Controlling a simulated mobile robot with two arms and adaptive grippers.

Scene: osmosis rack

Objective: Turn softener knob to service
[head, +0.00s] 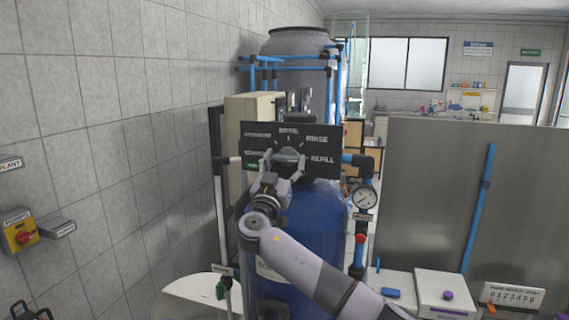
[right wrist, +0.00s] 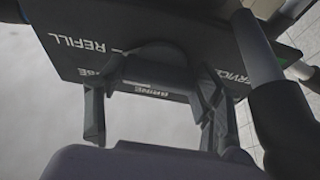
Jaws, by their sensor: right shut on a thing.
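The softener's dark selector panel (head: 328,143) stands in front of the blue softener tank (head: 318,212), with the words SERVICE, BRINE, RINSE and REFILL around the knob. The softener knob (head: 290,156) sits at the middle of the panel, partly hidden by my right gripper (head: 275,162). That gripper is shut on the knob. In the right wrist view its two fingers (right wrist: 153,112) stand on either side of the knob's grey bar (right wrist: 155,73). I cannot tell which word the knob points to. My left gripper (head: 31,308) shows only partly at the bottom left corner, empty, its fingers apart.
A pressure gauge (head: 365,197) on blue and black pipework is close right of the panel. A grey partition (head: 430,190) fills the right side. A tiled wall with a yellow and red switch (head: 20,235) is on the left. A white-lidded tub (head: 190,295) is low in front.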

